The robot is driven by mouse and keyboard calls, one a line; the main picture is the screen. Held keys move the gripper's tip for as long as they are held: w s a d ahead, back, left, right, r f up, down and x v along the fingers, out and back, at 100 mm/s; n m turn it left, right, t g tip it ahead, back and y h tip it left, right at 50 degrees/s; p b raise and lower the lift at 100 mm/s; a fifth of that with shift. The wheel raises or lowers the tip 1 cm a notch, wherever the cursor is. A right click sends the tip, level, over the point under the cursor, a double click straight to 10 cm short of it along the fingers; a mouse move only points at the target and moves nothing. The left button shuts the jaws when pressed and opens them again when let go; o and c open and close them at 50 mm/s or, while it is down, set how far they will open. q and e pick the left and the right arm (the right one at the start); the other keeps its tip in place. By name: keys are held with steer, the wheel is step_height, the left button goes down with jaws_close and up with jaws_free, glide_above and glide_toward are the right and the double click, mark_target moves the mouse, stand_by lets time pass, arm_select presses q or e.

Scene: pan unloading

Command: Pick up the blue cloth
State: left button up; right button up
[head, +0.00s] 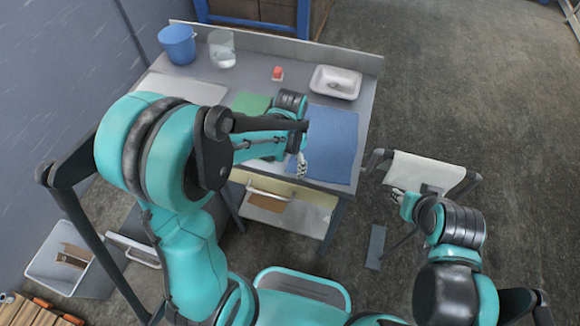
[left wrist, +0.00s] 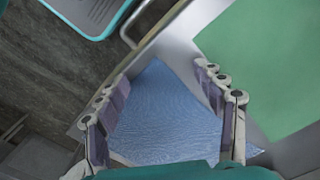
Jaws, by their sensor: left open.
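The blue cloth (head: 338,142) lies flat at the right front part of the grey table (head: 300,55). My left gripper (head: 301,166) hangs over the cloth's left front edge. In the left wrist view its two fingers (left wrist: 165,98) are spread apart, with the blue cloth (left wrist: 165,120) showing between and beyond them. The jaws hold nothing. I cannot tell whether the fingertips touch the cloth. My right gripper (head: 398,196) is off the table to the right, near a stand; its jaws are too small to read.
A green sheet (left wrist: 270,65) lies left of the cloth, partly behind my left arm. A white tray (head: 335,82), red object (head: 277,73), clear container (head: 222,49) and blue bucket (head: 178,45) stand at the back. A stand with white fabric (head: 425,171) is right of the table.

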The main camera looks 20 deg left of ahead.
arm_select(q)
steer(key=shift+f, duration=0.15)
steer(key=shift+f, duration=0.15)
steer(key=shift+s, duration=0.1)
steer(key=c, duration=0.7)
steer(key=shift+o, duration=0.4)
steer(key=shift+s, duration=0.1)
step_height(320, 180, up, 3)
steer(key=shift+p, duration=1.05)
steer(key=c, duration=0.8)
step_height(320, 180, up, 9)
steer(key=p, duration=0.6)
steer(key=shift+p, duration=0.35)
jaws_close()
steer(key=shift+w, duration=0.2)
